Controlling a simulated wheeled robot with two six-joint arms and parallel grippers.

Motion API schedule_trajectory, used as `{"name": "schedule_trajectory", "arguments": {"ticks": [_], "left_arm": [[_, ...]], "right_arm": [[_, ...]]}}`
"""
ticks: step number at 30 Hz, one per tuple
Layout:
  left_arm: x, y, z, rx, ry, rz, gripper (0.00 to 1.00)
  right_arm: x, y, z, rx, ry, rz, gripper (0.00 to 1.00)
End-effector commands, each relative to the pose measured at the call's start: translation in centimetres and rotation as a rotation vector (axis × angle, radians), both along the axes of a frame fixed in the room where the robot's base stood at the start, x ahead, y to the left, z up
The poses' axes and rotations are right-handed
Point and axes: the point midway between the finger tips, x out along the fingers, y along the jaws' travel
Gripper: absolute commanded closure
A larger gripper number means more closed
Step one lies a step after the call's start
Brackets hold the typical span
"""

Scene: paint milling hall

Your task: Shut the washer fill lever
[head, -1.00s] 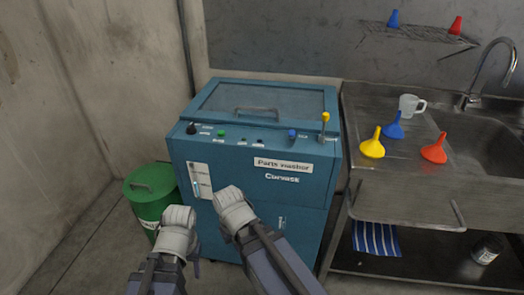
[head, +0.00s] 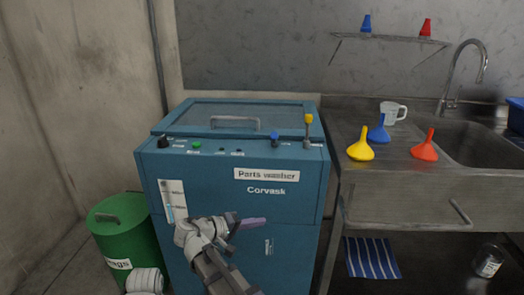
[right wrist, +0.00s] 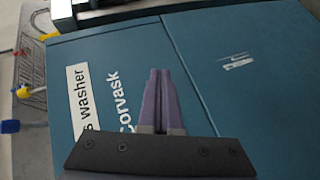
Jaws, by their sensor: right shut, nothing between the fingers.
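The blue parts washer (head: 240,210) stands ahead, its lid shut. On its top panel a lever with a yellow knob (head: 308,120) stands upright near the right end, with a blue knob (head: 274,138) left of it. The small labels are unreadable, so I cannot tell which is the fill lever. My right gripper (head: 252,223) is in front of the washer's front face, below the panel, pointing right. Its purple fingers (right wrist: 160,100) are together and empty in the right wrist view. Only a pale part of my left arm shows at the bottom left; its fingers are out of view.
A green bin (head: 125,225) stands left of the washer. To the right is a steel sink (head: 400,205) with yellow, blue and red funnels and a clear jug (head: 393,111). A wall shelf (head: 390,38) hangs above. The space above the washer panel is free.

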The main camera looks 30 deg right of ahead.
Motion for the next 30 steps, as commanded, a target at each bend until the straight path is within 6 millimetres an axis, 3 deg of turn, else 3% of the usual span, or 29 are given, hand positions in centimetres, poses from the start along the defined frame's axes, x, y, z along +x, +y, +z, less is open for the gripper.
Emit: {"name": "schedule_trajectory", "arguments": {"ticks": [1, 6, 12, 16, 22, 30], "left_arm": [[0.0, 0.0, 0.0, 0.0, 0.0, 0.0, 0.5], [0.0, 0.0, 0.0, 0.0, 0.0, 0.0, 0.5], [0.0, 0.0, 0.0, 0.0, 0.0, 0.0, 0.5], [0.0, 0.0, 0.0, 0.0, 0.0, 0.0, 0.5], [0.0, 0.0, 0.2, 0.0, 0.0, 0.0, 0.5], [0.0, -0.1, 2.2, -0.003, 0.001, 0.001, 0.5]], "right_arm": [[1.2, 0.6, 2.3, -0.103, -0.037, 0.002, 1.0], [3.0, 3.2, 9.8, -0.432, -0.185, 0.01, 1.0], [3.6, 6.8, 15.2, -0.669, -0.313, 0.025, 1.0], [3.6, 7.9, 16.6, -0.73, -0.351, 0.032, 1.0], [3.5, 7.9, 17.0, -0.742, -0.357, 0.032, 1.0], [3.9, 4.3, 19.0, -0.741, -0.354, 0.028, 1.0]]}}
